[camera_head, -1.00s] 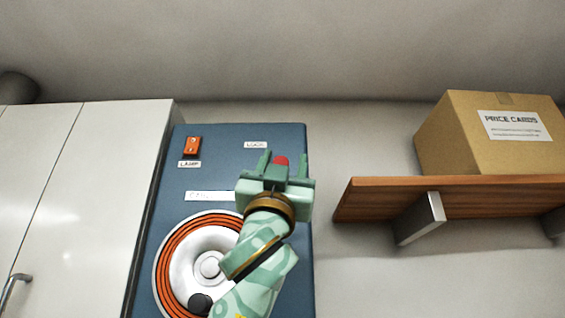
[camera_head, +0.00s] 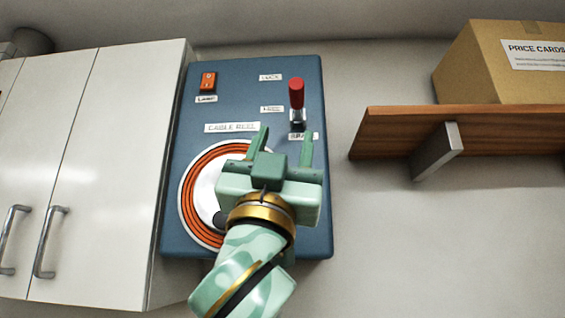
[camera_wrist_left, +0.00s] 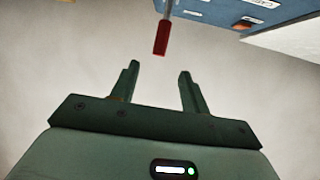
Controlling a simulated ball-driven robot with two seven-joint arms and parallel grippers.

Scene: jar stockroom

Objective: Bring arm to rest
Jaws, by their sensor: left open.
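My left gripper (camera_head: 285,150) is open and empty in the head view, in front of the blue panel (camera_head: 245,75). A red-handled lever (camera_head: 297,95) on the panel stands just above the right finger. In the left wrist view, my gripper's two fingers (camera_wrist_left: 158,80) are apart with nothing between them. The lever's red handle (camera_wrist_left: 161,38) lies beyond the fingertips, apart from them. The gripper covers part of the orange and white cable reel (camera_head: 200,190) in the head view. My right gripper is not in view.
An orange lamp switch (camera_head: 208,81) sits at the panel's upper left. White cupboards (camera_head: 110,150) with metal handles stand to the left. A wooden shelf (camera_head: 400,130) with a cardboard box (camera_head: 475,65) juts out at the right. The wall below the shelf is clear.

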